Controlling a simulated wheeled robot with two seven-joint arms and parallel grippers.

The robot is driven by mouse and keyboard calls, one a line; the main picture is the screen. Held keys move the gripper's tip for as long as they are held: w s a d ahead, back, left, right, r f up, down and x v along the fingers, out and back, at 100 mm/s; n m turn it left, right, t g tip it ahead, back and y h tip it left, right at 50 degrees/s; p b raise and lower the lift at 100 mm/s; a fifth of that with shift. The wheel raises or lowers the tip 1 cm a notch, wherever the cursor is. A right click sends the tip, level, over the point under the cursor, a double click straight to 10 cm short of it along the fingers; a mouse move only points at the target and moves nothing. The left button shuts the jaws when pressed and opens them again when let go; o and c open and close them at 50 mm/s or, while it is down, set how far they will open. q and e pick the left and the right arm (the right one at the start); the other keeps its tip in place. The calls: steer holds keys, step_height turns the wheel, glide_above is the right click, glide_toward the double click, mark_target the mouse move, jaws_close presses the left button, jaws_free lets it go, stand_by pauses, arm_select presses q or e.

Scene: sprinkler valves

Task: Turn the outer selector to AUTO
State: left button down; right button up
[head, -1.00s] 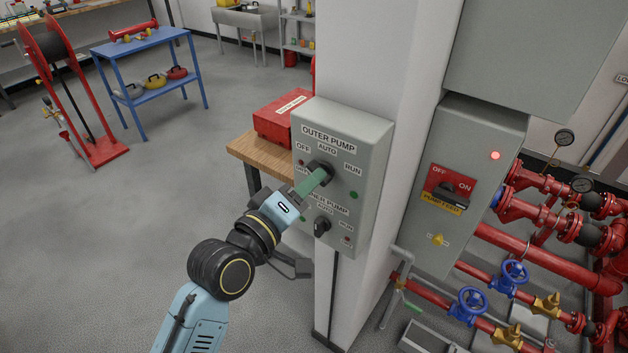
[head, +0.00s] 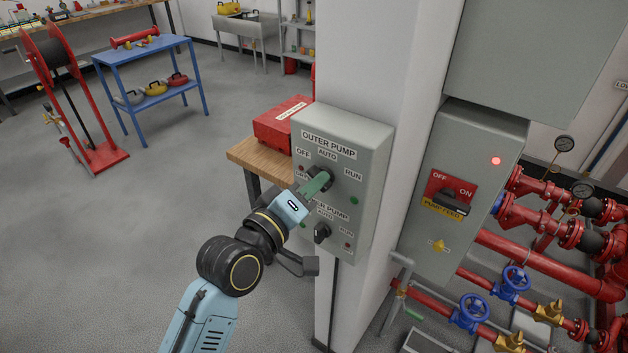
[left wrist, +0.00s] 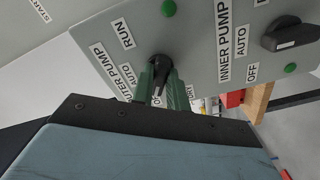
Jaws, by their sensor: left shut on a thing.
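The grey control box (head: 372,150) on the white pillar carries the labels OUTER PUMP, OFF, AUTO and RUN. The outer selector, a black knob, is mostly hidden by my gripper in the head view; it shows in the left wrist view (left wrist: 159,66). My left gripper (head: 321,180) is shut on this knob with its green fingers, one on each side, also in the left wrist view (left wrist: 161,85). The knob's exact pointing is hard to tell. The inner selector (head: 321,233), a black knob, sits below and is untouched; its label is partly covered by my gripper.
A grey PUMP FEED cabinet (head: 480,150) with a red switch plate and lit red lamp stands to the right. Red pipes (head: 545,262) with blue handwheels run beyond it. A wooden bench with a red case (head: 283,124) is behind the box. Open floor lies left.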

arm_select(q)
steer(key=m+p, duration=0.1)
steer(key=m, duration=0.2)
steer(key=m+p, duration=0.1)
steer(key=m, duration=0.2)
steer(key=shift+m, duration=0.3)
